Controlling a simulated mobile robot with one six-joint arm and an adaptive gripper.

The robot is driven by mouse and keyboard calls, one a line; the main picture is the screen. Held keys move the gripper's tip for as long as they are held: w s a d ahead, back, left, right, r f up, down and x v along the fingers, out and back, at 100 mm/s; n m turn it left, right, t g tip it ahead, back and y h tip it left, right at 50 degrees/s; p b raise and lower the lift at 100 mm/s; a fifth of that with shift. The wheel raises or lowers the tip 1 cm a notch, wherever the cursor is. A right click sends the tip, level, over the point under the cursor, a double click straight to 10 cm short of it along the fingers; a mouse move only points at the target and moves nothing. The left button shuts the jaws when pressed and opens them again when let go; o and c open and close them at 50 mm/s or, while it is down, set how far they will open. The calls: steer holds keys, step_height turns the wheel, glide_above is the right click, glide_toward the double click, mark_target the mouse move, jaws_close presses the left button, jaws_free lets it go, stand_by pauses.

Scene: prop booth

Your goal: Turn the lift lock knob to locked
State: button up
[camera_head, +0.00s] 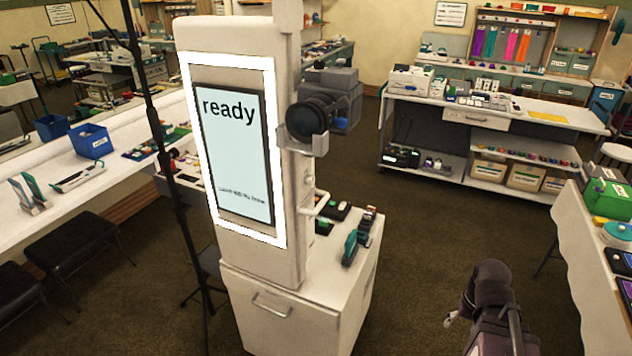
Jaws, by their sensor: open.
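A tall white prop booth (262,265) stands left of the middle, with a lit screen (238,150) reading "ready" in a bright white frame. A dark camera (322,108) is mounted on the right side of its column. Below the camera, small pale fittings (309,182) and a pale bar-like handle (322,202) stick out from the column's side. I cannot tell whether one of these is the lift lock knob, or how it is turned. A dark part of my arm shows at the lower right, apart from the booth. My gripper's fingers do not show.
The booth's white base cabinet (285,318) carries small dark and green items on its ledge. A thin black pole (160,140) stands before it at left. A cluttered table (580,245) borders the right edge. Brown carpet (440,225) is clear between booth and table.

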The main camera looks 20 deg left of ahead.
steer(key=w+a+r+n+y, duration=0.3)
steer(key=w+a+n+y, duration=0.15)
steer(key=a, duration=0.45)
steer(key=n+y+p, duration=0.3)
steer(key=n+y, duration=1)
steer(key=n, duration=0.1)
glide_toward(313, 181)
steer(key=d, duration=0.5)
steer(key=shift+s+r+t, duration=0.2)
steer(key=shift+t, duration=0.2)
steer(key=shift+a, duration=0.1)
steer(key=a, duration=1.3)
steer(key=shift+w+a, duration=0.3)
steer(key=shift+a, duration=0.05)
jaws_close()
